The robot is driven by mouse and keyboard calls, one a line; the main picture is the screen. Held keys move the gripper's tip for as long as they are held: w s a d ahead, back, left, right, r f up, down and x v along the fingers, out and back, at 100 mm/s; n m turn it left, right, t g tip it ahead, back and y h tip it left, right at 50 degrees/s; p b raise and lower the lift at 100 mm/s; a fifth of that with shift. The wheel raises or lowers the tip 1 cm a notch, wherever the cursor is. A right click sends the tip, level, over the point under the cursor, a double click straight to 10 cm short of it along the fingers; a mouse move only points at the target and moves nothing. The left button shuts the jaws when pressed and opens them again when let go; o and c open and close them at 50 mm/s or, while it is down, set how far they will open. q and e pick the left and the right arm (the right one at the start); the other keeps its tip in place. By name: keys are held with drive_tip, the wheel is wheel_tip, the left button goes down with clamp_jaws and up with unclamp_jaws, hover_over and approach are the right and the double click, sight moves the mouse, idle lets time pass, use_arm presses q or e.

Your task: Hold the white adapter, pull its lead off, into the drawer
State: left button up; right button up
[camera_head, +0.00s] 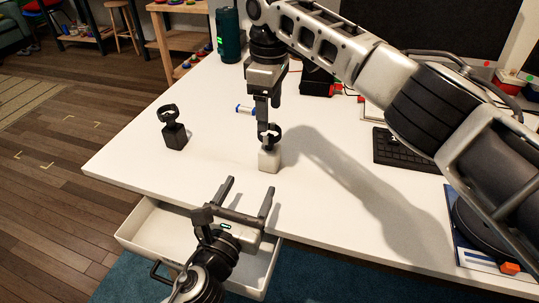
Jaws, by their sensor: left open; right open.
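The white adapter (269,161) stands upright on the white desk near its front edge, with a looped black lead (275,135) on its top. My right gripper (264,118) points down from above, its fingers right at the lead; it is open, and I cannot tell whether it touches the lead. My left gripper (249,186) is open and empty at the desk's front edge, its fingers pointing toward the white adapter from below in the picture, apart from it. The white drawer (146,219) is pulled out under the desk; my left arm hides part of its inside.
A black adapter (174,136) with its own black loop stands to the left on the desk (330,215). A blue-and-white pen-like item (245,110) lies behind. A dark green cylinder (229,36), a keyboard (402,150) and a black box with red plugs (316,84) are farther back.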

sight(268, 149)
use_arm(q)
drive_tip(key=x, duration=1.4)
drive_tip(key=shift+w, duration=0.15)
